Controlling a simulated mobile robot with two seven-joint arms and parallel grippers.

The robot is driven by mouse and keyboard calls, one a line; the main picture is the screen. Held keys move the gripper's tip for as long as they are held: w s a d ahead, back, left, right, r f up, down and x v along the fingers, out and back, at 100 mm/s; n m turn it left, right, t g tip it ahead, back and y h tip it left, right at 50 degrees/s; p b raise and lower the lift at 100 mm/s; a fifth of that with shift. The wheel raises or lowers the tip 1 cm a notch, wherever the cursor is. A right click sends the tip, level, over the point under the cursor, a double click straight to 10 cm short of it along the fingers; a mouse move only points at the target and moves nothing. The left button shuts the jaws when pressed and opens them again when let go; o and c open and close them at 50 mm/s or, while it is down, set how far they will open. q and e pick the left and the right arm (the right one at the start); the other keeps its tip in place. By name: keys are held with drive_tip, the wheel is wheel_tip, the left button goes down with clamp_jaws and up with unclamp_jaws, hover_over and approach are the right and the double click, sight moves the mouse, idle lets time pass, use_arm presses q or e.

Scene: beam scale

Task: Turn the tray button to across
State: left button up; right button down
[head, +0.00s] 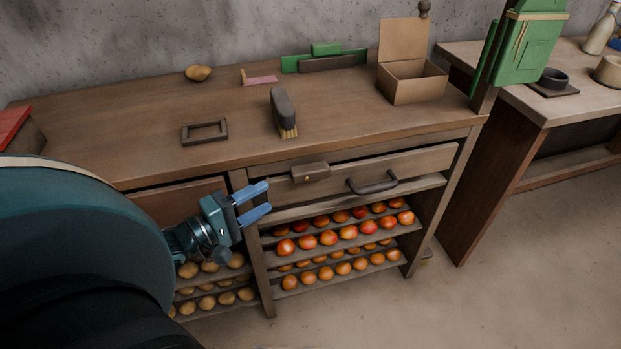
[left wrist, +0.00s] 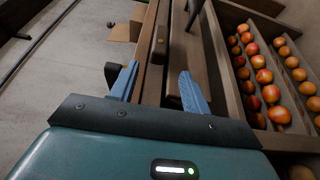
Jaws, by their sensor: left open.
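The tray button looks to be the small brown wooden block (head: 310,172) with a brass dot, at the top edge of the right-hand drawer front (head: 420,162). Its long side runs roughly along that edge. It also shows in the left wrist view (left wrist: 160,44), ahead of the fingers. My left gripper (head: 269,197) has blue fingers, open and empty, left of the button and a little below it, apart from it. The fingers also show in the left wrist view (left wrist: 158,70). My right gripper is in neither view.
A dark handle (head: 372,184) sticks out of the drawer, right of the button. Racks of orange-red fruit (head: 340,236) lie below. On the bench top (head: 230,155) are a brush (head: 282,108), a small frame (head: 205,132) and an open box (head: 415,88).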

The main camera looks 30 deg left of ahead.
sight(305, 175)
use_arm(q)
drive_tip(key=b+x, duration=0.1)
drive_tip(key=x, duration=0.9)
drive_tip(key=shift+w+d+b, duration=0.1)
drive_tip(key=shift+w+b, duration=0.2)
drive_tip(key=shift+w, duration=0.05)
drive_tip(key=shift+x, duration=0.8)
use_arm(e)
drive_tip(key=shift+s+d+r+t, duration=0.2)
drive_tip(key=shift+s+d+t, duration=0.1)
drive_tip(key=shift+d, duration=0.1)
